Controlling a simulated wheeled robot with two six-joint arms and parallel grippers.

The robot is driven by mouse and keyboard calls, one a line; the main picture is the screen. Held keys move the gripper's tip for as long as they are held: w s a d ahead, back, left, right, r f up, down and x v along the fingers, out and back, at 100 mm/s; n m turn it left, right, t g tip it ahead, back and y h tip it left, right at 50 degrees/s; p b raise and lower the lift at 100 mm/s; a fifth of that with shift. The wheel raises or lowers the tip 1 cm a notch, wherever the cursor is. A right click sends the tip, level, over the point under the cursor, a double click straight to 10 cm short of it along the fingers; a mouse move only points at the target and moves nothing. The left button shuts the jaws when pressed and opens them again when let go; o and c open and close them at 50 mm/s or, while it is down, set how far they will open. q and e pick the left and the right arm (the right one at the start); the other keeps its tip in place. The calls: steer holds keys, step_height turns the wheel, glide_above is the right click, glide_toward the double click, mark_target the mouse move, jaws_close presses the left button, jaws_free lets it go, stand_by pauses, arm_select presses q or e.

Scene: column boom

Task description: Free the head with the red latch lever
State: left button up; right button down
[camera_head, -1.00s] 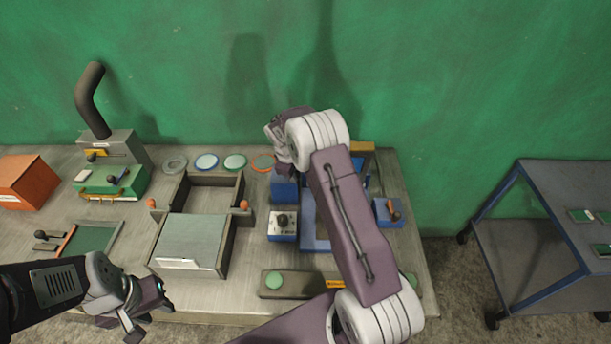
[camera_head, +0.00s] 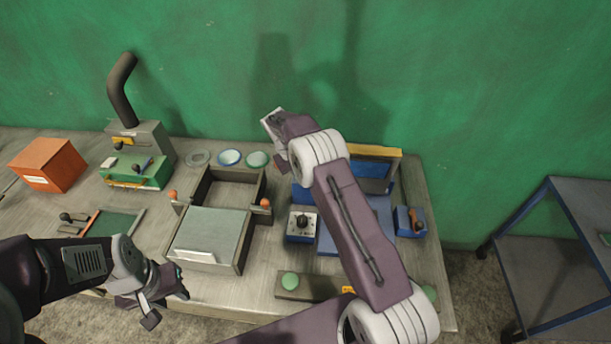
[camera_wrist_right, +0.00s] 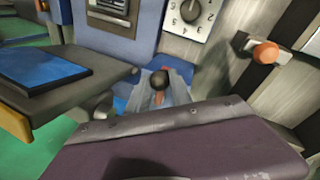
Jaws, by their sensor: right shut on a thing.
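The blue press-like unit with a yellow-topped head (camera_head: 372,165) stands at the bench's right end, partly hidden by my right arm. In the head view my right arm hides the lever and the fingertips. My left gripper (camera_head: 167,303) is open and empty above the front left of the bench.
A white dial box (camera_head: 302,222) and an orange-knobbed lever (camera_head: 265,203) stand close by. A blue block with an orange lever (camera_head: 411,221) is at the right. A grey-lidded box (camera_head: 210,237) sits mid-bench. A green unit (camera_head: 137,170) and orange box (camera_head: 47,163) are left.

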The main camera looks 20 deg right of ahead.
steer(key=shift+a, duration=0.15)
steer(key=shift+f, duration=0.1)
stand_by(0.3)
steer(key=c, duration=1.1)
jaws_free()
steer(key=shift+c, duration=0.2)
steer(key=shift+w+r, duration=0.1)
steer(key=shift+r, duration=0.1)
steer(key=v, duration=0.9)
steer(key=shift+b, duration=0.45)
steer(key=shift+f, duration=0.2)
